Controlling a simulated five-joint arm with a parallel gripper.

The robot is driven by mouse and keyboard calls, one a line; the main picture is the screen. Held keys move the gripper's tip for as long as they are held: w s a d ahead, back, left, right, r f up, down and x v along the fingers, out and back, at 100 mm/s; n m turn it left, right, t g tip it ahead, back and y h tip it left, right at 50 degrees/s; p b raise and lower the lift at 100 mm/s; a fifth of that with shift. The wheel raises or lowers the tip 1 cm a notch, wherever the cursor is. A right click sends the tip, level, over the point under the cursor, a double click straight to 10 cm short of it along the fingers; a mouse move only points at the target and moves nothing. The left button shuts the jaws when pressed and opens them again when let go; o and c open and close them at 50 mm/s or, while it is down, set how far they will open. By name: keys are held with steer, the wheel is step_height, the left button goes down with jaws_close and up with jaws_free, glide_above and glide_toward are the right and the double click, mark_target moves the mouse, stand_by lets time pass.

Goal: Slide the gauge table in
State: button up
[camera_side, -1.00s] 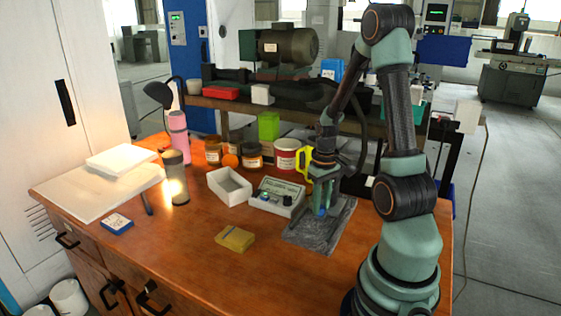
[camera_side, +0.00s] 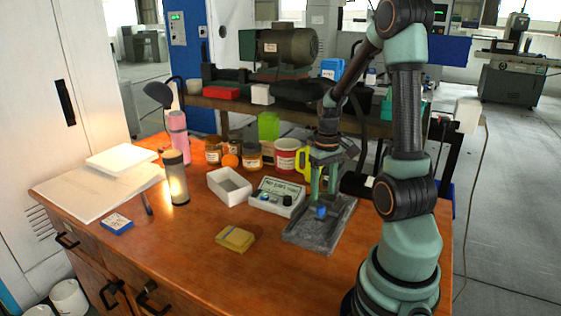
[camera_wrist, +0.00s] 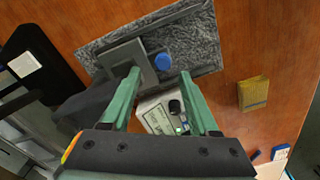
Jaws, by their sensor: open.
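A dark grey stone-like slab (camera_side: 300,238) lies at the right of the wooden bench; it also shows in the wrist view (camera_wrist: 195,40). A flat grey plate (camera_wrist: 121,56), apparently the gauge table, sits on it. A blue knob (camera_side: 321,212) stands at the plate, and the wrist view shows it from above (camera_wrist: 163,61). My gripper (camera_side: 325,192) is open and empty, above and just behind the knob in the side view. In the wrist view its fingertips (camera_wrist: 160,75) are apart, with the knob a little beyond them. The fingers partly hide the slab's rear.
A white control box with knobs (camera_side: 277,196) stands left of the slab. Mugs and jars, including a red one (camera_side: 287,155), stand behind. A yellow block (camera_side: 235,239) and an open white tray (camera_side: 229,186) are further left. The front bench is clear.

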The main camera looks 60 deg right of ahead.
step_height(320, 180, up, 8)
steer(key=shift+f, duration=0.25)
steer(key=w+a+r+n+t, duration=0.1)
steer(key=w+a+r+t, duration=0.1)
steer(key=a, duration=0.6)
steer(key=w+a+r+n+t, duration=0.1)
steer(key=a+r+n, duration=0.1)
steer(key=a, duration=0.6)
steer(key=w+a+r+n+t, duration=0.2)
steer(key=a+r, duration=0.1)
steer(key=a, duration=0.5)
steer(key=shift+w+a+r+t, duration=0.3)
steer(key=shift+a, duration=0.05)
